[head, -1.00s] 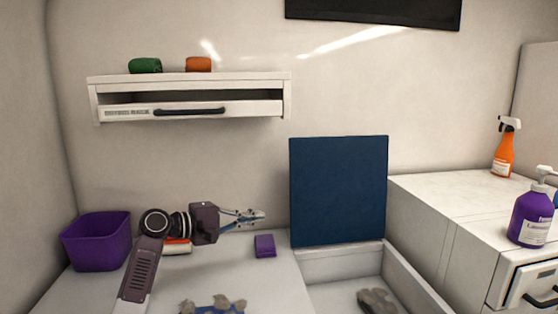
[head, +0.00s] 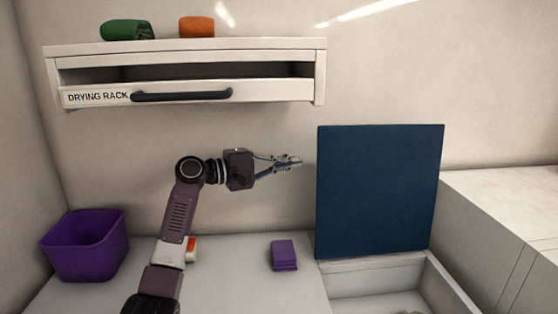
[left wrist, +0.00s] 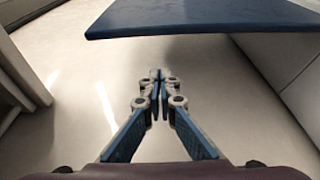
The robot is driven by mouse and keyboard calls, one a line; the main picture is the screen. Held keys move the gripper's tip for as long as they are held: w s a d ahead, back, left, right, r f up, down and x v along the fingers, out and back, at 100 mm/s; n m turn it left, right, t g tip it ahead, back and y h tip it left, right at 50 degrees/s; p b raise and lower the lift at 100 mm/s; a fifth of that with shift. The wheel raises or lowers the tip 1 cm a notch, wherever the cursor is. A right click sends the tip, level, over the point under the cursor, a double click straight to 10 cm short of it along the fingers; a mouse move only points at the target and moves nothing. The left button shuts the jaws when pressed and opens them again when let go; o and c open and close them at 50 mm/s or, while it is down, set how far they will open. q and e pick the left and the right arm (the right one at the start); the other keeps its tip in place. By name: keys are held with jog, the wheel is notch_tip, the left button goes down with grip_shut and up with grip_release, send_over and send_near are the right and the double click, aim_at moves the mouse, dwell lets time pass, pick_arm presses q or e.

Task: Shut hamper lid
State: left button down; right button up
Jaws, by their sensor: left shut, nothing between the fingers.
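The hamper lid (head: 380,190) is a dark blue square panel. It stands upright, open, at the back edge of the white hamper (head: 448,292). My left gripper (head: 297,162) is shut and empty, a little to the left of the lid's left edge and apart from it in the head view. In the left wrist view my left gripper (left wrist: 158,76) points ahead with its fingertips together, and the lid (left wrist: 200,20) spans the top right of the picture. My right gripper is not in view.
A white drying rack (head: 190,75) with a drawer handle hangs on the wall above my left arm, holding a green roll (head: 126,30) and an orange roll (head: 196,27). A purple bin (head: 85,245) and a purple block (head: 284,255) stand on the counter (head: 235,285). White cabinet (head: 505,215) at right.

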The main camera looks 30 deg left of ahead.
pick_arm(q)
jog(key=d+p, duration=0.2)
jog(key=d, duration=0.2)
jog(key=shift+w+d, duration=0.15)
jog(key=shift+d, duration=0.15)
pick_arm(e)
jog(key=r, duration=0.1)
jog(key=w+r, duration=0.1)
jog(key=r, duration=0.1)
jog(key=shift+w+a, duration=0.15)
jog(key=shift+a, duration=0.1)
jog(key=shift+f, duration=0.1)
